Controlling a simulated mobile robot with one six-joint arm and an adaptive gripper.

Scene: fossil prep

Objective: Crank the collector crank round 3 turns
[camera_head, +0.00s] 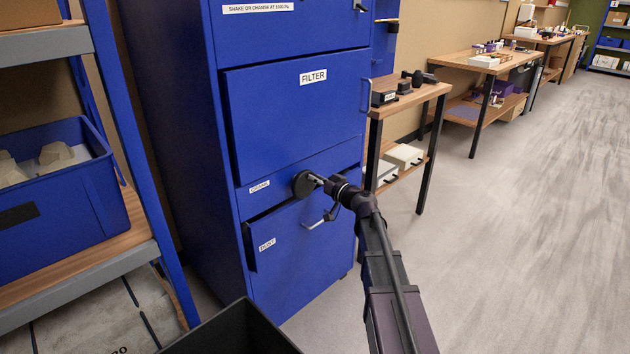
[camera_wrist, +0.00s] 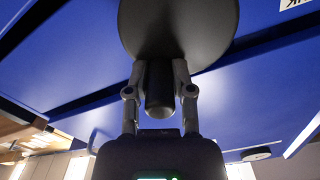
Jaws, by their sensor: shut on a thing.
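The collector crank (camera_head: 306,184) is a dark round disc on the front of the blue collector cabinet (camera_head: 290,130), beside a label reading CRANK. In the wrist view the crank's disc (camera_wrist: 180,25) fills the top middle, and its dark handle (camera_wrist: 159,90) sticks out toward me. My gripper (camera_head: 322,183) reaches the crank from the right. In the wrist view my gripper (camera_wrist: 160,78) has one finger on each side of the handle, shut on it. In the head view the handle is mostly hidden by my gripper.
A FILTER door is above the crank. Below it the DUST drawer (camera_head: 295,250) stands slightly out, its handle (camera_head: 320,217) close under my gripper. A shelf with a blue bin (camera_head: 60,190) is at left. A wooden table (camera_head: 415,95) stands right of the cabinet. The floor at right is clear.

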